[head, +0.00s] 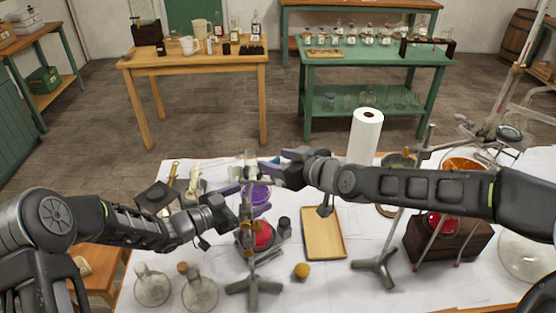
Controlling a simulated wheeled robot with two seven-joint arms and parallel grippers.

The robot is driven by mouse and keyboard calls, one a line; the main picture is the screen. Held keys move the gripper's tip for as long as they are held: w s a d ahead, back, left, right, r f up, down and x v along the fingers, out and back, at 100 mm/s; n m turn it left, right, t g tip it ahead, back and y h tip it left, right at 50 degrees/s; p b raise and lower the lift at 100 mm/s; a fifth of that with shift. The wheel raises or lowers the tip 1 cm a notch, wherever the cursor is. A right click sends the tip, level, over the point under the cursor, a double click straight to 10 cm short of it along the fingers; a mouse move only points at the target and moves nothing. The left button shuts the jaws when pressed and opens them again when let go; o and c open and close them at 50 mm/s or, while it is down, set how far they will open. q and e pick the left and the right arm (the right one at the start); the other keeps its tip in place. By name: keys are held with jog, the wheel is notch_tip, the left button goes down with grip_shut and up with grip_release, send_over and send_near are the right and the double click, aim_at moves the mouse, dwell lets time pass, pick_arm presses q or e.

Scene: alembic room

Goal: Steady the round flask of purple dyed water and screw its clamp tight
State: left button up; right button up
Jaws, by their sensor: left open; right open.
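The round flask of purple dyed water (259,193) is held upright on a metal stand (254,288) in the middle of the white-covered table, its clear neck rising above the purple. The clamp beside its neck is small and partly hidden by my grippers. My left gripper (246,200) is open, with its fingers at the near left side of the flask, on either side of it in the picture; contact cannot be told. My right gripper (266,168) is open, reaching from the right beside the flask's neck. Its fingers point left; nothing shows held between them.
A red-filled vessel (263,236) sits just below the purple flask. A paper roll (366,135) stands behind my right arm. Another stand (375,268) is to the right.

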jog(key=shift+c, duration=0.2)
grip_shut()
dwell(0.6)
